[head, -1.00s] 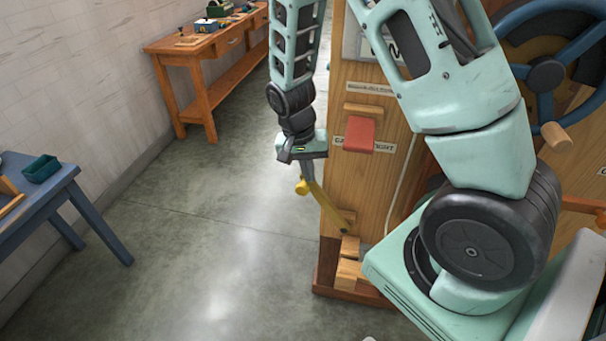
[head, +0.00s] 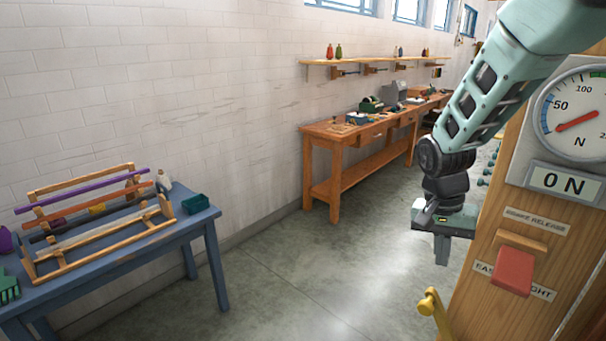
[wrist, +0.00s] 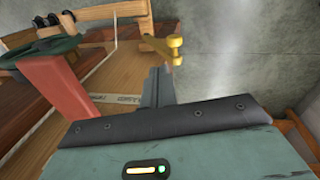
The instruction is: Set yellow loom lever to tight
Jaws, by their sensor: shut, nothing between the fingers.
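The yellow lever (head: 432,303) has a round knob and stands at the left edge of the wooden loom post, its lower part cut off by the frame. In the wrist view the lever (wrist: 161,48) shows just beyond my fingertips; I cannot tell whether they touch. My gripper (head: 442,252) is shut and empty, pointing down above the lever in the head view. Its closed fingers also show in the wrist view (wrist: 158,84). A label reading "EA…IGHT" (head: 541,292) is partly hidden by a red block.
The red block (head: 514,271) sticks out of the post (head: 490,325), under a "BRAKE RELEASE" label (head: 535,221). A gauge (head: 578,112) above has a display (head: 563,181) reading "0 N". A blue table (head: 190,229) stands left, a wooden workbench (head: 333,134) behind. The floor between is clear.

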